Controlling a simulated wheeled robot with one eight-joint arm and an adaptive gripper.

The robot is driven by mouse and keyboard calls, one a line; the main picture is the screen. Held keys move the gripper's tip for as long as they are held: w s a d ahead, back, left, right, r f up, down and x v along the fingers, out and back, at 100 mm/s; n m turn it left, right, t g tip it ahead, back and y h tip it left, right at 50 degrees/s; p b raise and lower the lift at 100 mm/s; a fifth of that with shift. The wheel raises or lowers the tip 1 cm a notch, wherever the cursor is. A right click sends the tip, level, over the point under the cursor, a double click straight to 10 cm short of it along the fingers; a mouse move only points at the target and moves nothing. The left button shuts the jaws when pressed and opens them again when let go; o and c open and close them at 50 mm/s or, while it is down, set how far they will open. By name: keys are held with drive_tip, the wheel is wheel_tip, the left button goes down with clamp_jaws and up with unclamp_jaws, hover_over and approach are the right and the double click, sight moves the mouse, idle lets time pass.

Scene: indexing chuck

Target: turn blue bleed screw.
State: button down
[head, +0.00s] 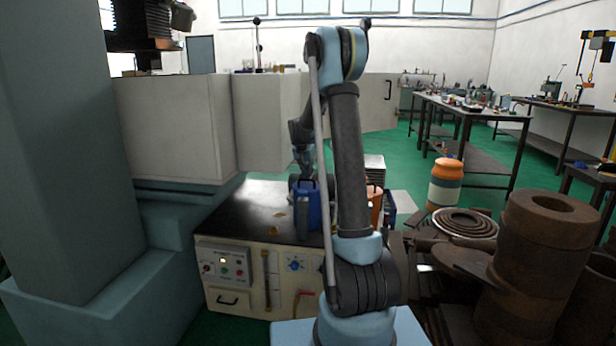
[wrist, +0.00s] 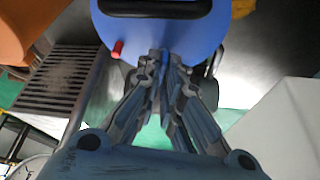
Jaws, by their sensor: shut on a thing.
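In the wrist view my gripper (wrist: 163,62) is shut, with a narrow blue piece (wrist: 163,68) between its fingertips. This piece lies against the lower edge of a large blue body (wrist: 160,32) with a black handle and a small red part. I cannot tell whether the piece is a separate screw or part of that body. In the head view a blue container (head: 308,210) stands on the dark bench top, just below the end of my arm. A blue knob (head: 293,264) is on the bench's front panel. My fingertips are not clear there.
An orange container (head: 375,204) stands right of the blue one. A slatted metal block (head: 374,166) is behind, also in the wrist view (wrist: 58,78). The bench top (head: 245,208) is mostly clear at left. Rusty cylinders (head: 540,255) crowd the right.

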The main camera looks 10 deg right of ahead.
drive_tip(key=c, duration=1.8)
unclamp_jaws()
drive_tip(key=shift+o, duration=0.2)
drive_tip(key=v, duration=1.2)
